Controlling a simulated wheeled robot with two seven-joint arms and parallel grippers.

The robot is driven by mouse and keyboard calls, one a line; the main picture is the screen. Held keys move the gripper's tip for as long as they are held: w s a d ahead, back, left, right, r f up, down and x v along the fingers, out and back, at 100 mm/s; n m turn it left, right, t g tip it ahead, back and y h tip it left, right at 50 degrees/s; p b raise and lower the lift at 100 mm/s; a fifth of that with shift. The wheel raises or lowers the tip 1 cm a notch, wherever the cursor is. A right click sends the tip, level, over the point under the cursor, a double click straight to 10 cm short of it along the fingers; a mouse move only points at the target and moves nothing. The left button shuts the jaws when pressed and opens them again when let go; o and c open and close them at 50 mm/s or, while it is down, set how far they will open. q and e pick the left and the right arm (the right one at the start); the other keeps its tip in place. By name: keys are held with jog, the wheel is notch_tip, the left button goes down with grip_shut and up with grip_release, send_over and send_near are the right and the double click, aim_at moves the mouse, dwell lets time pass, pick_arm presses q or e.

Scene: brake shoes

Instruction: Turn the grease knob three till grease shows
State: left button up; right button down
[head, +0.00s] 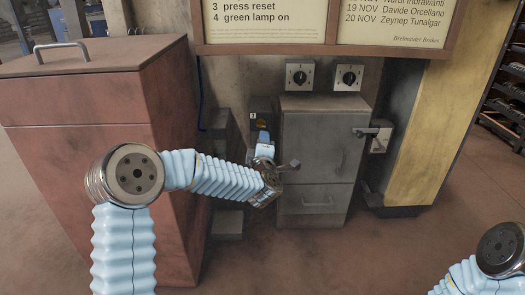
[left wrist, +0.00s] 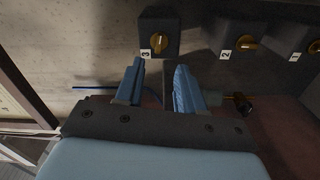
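Grease knob three is a brass knob (left wrist: 158,42) on a dark box with a white label "3", at the upper middle of the left wrist view. In the head view its dark box (head: 261,117) shows small, left of the grey cabinet; the knob itself is hard to make out. My left gripper (left wrist: 160,65) has its two blue fingers apart with a gap between them. It is just below knob three, pointing toward it, and appears apart from it. In the head view the left gripper (head: 263,138) is just below the box. I make out no grease. My right gripper is out of view.
Knob two (left wrist: 248,43) and knob one (left wrist: 315,46) sit to the right in the left wrist view. A grey cabinet (head: 322,150) stands right of my gripper, with two dial switches (head: 299,76) above. A large red-brown bin (head: 80,90) stands left.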

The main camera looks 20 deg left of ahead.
pick_arm(q)
jog(key=v, duration=0.4)
jog(key=shift+s, duration=0.2)
jog(key=s+d+f+m+g+h, duration=0.2)
jog(key=s+f+m, duration=0.1)
jog(key=f, duration=0.5)
jog(key=s+d+f+m+g+h, duration=0.1)
jog(key=s+f+m+g+h, duration=0.15)
jog(key=f, duration=0.65)
jog(key=s+d+f+m+g+h, duration=0.2)
jog(key=s+f+m, duration=0.15)
jog(key=f, duration=0.45)
jog(key=s+d+f+m+g+h, duration=0.15)
jog(key=s+f+m+g, duration=0.25)
jog(key=s+f, duration=0.55)
jog(key=s+f+m+g+h, duration=0.1)
jog(key=s+f+m+g, duration=0.35)
jog(key=s, duration=0.95)
notch_tip(320, 180, up, 12)
jog(key=s+g+p, duration=0.1)
jog(key=s+p, duration=0.1)
jog(key=p, duration=1.1)
jog(key=shift+d+g, duration=0.3)
jog(key=shift+d, duration=0.05)
